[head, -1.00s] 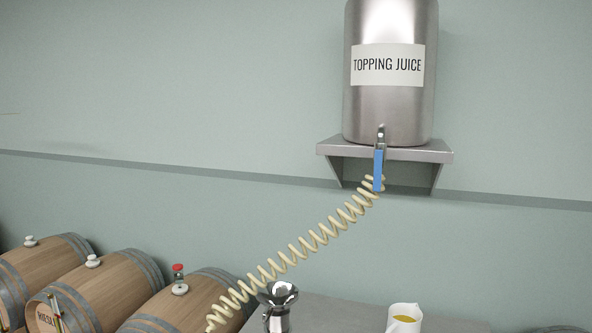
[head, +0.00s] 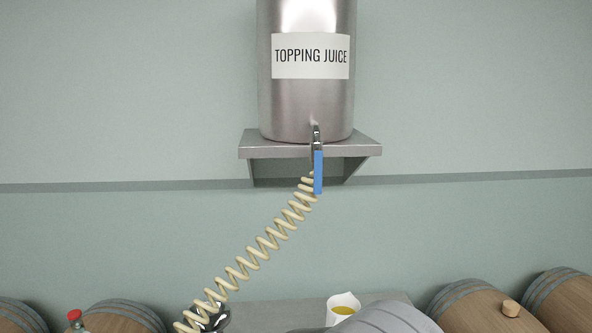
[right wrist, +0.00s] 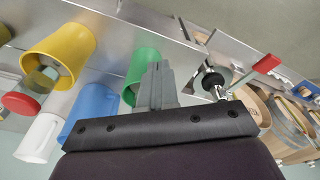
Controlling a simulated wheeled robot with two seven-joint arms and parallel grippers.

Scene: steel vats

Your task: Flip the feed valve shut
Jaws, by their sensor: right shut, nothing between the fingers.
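A steel vat labelled TOPPING JUICE (head: 306,95) stands on a wall shelf in the head view. At its base is a small steel tap with a blue lever (head: 318,172), which hangs straight down. A cream coiled hose (head: 245,262) runs from beside the lever down to the left. My right gripper (right wrist: 158,72) shows in the right wrist view, its grey fingers shut and empty, near a green cup (right wrist: 142,72) and well away from the blue lever. My left gripper is in neither view.
The wall shelf (head: 365,150) juts out under the vat. A white jug (head: 342,302) with yellow liquid stands below. Barrels (head: 480,305) line both sides. The right wrist view shows a yellow cup (right wrist: 62,52), a blue cup (right wrist: 95,107) and a red-handled fitting (right wrist: 267,63).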

